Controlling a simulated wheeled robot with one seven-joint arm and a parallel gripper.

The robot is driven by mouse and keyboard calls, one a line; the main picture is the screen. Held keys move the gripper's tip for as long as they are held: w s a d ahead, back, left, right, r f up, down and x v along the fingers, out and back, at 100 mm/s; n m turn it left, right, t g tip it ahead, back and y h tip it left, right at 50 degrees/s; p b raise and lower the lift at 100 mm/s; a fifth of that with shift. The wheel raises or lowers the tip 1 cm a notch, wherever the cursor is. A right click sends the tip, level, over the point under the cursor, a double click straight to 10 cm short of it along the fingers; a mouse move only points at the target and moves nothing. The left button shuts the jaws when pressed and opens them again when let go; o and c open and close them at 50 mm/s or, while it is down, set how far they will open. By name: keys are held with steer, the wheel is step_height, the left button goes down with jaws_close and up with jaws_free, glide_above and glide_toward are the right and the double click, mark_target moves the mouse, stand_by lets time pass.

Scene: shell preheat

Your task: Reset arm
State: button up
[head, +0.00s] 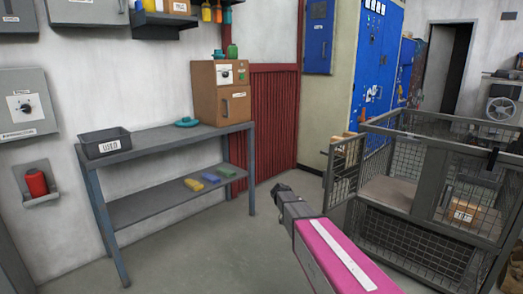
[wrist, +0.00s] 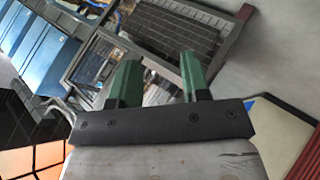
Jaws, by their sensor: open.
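My gripper (wrist: 159,78) shows in the wrist view with its two green fingers apart and nothing between them. In the head view my gripper (head: 281,189) is at the end of my pink arm, low in the middle of the picture. It is over the floor between the metal bench and the wire cage cart, and it appears to touch neither. The fingers are too small there to make out well.
A metal bench (head: 165,140) on the left carries a dark bin (head: 105,143), a teal object (head: 187,122) and a brown oven-like box (head: 222,92). Coloured blocks (head: 211,177) lie on its lower shelf. A wire cage cart (head: 430,140) stands at right. Floor between is clear.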

steer(key=s+a+f+n+t+y, duration=0.1)
steer(key=s+n+y, duration=0.7)
steer(key=s, duration=1.6)
steer(key=shift+s+a+f+t+y, duration=0.2)
steer(key=shift+a+f+t+y, duration=0.25)
steer(key=shift+f+y, duration=0.2)
